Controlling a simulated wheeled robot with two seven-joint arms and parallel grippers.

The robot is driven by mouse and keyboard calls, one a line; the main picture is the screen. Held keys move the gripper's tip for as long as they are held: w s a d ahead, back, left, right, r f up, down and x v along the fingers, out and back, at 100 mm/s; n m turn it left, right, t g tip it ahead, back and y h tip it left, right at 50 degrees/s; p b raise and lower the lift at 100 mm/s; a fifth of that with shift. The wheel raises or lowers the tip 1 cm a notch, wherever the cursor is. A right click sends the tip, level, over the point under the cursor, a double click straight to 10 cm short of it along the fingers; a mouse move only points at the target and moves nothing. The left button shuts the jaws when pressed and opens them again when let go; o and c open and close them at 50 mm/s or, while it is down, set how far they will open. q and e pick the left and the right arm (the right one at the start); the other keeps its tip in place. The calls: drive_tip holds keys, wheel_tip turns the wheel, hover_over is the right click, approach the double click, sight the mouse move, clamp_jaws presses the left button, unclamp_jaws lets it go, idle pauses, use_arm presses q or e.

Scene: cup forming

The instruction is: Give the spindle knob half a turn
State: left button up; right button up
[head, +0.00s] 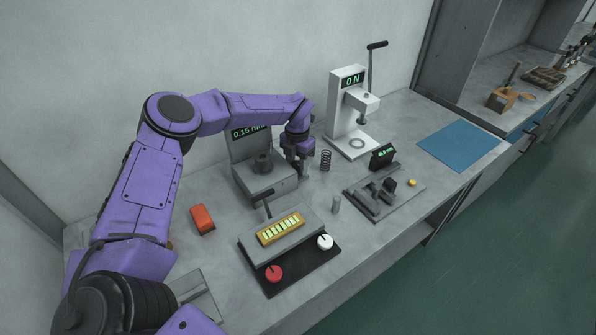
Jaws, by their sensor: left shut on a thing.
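A grey machine (262,183) with a lit display reading about 0.15 mm stands at the back of the bench. A short dark cylinder (263,161) sits on its top. My left gripper (301,168) points down at the machine's right side, with its jaws shut. What it holds is mostly hidden behind the fingers; from its place beside the machine it appears to be the spindle knob. I cannot make out the knob's own shape or its turn angle. My right gripper is not in view.
An orange block (202,219) lies left. A blue mat (458,145) is bare.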

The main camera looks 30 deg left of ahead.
sight(298, 164)
use_arm(q)
drive_tip(key=o, duration=1.1)
drive_tip(key=shift+c, duration=0.2)
wheel_tip(298, 164, up, 8)
drive_tip(key=p, duration=0.5)
drive_tip(key=shift+d+r, duration=0.15)
drive_tip(key=shift+w, duration=0.1)
drive_tip(key=shift+f, duration=0.25)
